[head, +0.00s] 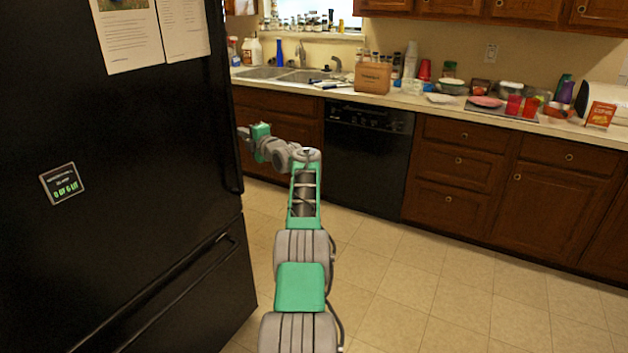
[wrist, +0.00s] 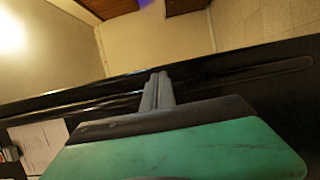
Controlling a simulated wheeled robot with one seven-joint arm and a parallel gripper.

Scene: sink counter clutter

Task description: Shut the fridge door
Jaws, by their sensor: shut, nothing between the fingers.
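The black fridge door (head: 130,130) fills the left of the head view, with papers and a small magnet on its front. Its dark edge runs across the wrist view (wrist: 245,75). From these views I cannot tell how far the door stands from the fridge body. My gripper (head: 243,132) is at the right edge of the door, about halfway up. In the wrist view my gripper's fingers (wrist: 158,82) are together and empty, reaching to the dark door edge. Whether they touch it is unclear.
A black lower drawer (head: 180,290) with a long handle is below the door. Wooden cabinets (head: 460,180) and a black dishwasher (head: 365,155) stand behind, under a cluttered counter. The tiled floor (head: 440,290) to the right is clear.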

